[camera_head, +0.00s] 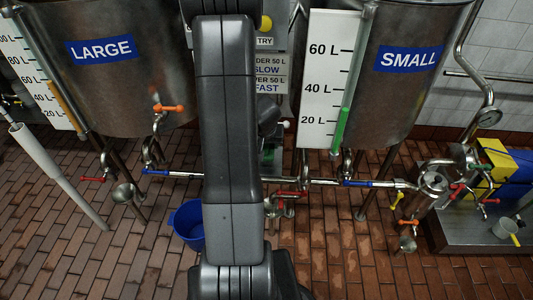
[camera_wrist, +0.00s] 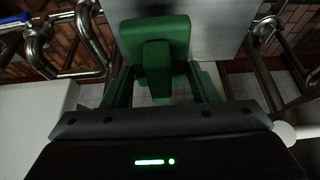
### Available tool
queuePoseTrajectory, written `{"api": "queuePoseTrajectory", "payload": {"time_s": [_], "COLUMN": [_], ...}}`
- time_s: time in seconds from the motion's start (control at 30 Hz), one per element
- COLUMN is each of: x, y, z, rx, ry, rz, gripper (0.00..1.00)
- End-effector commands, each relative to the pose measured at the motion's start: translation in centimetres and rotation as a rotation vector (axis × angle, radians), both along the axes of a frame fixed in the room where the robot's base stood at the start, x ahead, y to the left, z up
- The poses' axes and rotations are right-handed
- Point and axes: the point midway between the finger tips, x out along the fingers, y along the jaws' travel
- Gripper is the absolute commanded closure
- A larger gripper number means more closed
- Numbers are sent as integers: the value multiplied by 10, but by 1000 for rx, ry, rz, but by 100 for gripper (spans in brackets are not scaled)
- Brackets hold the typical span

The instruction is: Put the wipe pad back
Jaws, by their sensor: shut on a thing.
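The green wipe pad (camera_wrist: 155,38) is in the wrist view, a block with a narrower raised grip in its middle. My gripper (camera_wrist: 158,84) is shut on it, with a finger on either side of the grip. A plain grey metal face (camera_wrist: 220,22) lies just beyond the pad; I cannot tell whether they touch.
The LARGE tank (camera_head: 125,75) stands left and the SMALL tank (camera_head: 405,85) right, with a labelled panel (camera_head: 268,75) between them. Pipes with red and blue valve handles run below. A blue bucket (camera_head: 187,225) stands on the brick floor. A metal platform (camera_head: 460,235) is at right.

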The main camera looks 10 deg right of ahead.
Motion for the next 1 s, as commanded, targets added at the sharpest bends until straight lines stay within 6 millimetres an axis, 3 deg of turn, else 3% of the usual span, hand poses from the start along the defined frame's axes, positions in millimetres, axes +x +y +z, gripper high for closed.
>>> {"api": "queuePoseTrajectory", "payload": {"time_s": [0.43, 0.8, 0.83, 0.9, 0.93, 1.0], "x": [0, 1, 1, 1, 1, 1], "y": [-3, -4, -4, -4, -4, -4], "z": [-40, -42, -41, -40, -40, -40], "rx": [0, 0, 0, 0, 0, 0], "ry": [1, 0, 0, 0, 0, 0], "rz": [-2, 0, 0, 0, 0, 0], "gripper": [64, 64, 44, 31, 25, 24]}}
